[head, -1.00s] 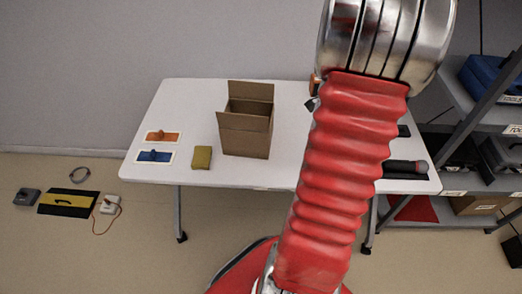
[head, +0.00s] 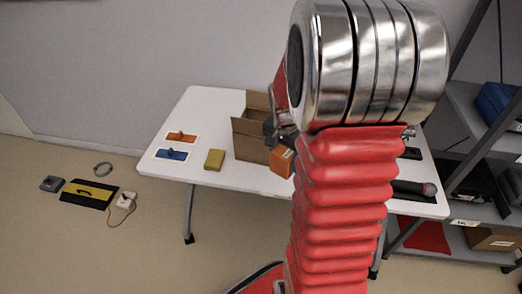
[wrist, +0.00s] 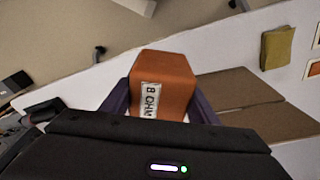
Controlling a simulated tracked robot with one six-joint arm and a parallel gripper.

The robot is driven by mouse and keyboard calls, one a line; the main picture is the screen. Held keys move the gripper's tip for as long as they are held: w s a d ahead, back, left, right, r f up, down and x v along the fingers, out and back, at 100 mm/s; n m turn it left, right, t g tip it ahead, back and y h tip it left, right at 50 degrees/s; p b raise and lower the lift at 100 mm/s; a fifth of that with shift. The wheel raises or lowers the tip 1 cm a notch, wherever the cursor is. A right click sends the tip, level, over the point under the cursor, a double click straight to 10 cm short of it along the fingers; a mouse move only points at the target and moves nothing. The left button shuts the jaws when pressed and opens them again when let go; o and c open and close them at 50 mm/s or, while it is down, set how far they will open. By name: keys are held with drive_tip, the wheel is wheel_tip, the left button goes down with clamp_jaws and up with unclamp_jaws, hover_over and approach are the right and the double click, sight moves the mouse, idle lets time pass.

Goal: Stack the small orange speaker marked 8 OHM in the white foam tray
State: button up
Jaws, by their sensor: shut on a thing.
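The small orange speaker (head: 282,162) is a box shape, held by my gripper (head: 284,138) just in front of the open cardboard box in the head view. In the wrist view the speaker (wrist: 172,72) sits between the dark fingers of my gripper (wrist: 158,104), which are shut on it. Its white label reading 8 OHM faces the wrist camera. I cannot make out a white foam tray for sure. My arm hides part of the table's right half.
An open cardboard box (head: 247,142) stands on the white table (head: 212,105). A yellow block (head: 214,159) lies left of it. Two white-edged pads, orange (head: 181,138) and blue (head: 171,154), lie at the table's left. A dark tool (head: 412,188) lies right of my arm.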

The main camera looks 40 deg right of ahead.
drive_tip(key=w+a+r+n, duration=0.1)
drive_tip(key=w+a+n, duration=0.6)
drive_tip(key=a, duration=0.5)
drive_tip(key=w+a+n+t+y, duration=0.1)
drive_tip(key=w+a+n, duration=0.6)
drive_tip(key=w+a, duration=0.3)
drive_tip(key=a, duration=0.3)
drive_tip(key=shift+w+r+n, duration=0.25)
drive_tip(key=shift+r+n, duration=0.05)
drive_tip(key=shift+r, duration=0.05)
drive_tip(key=shift+s, duration=0.15)
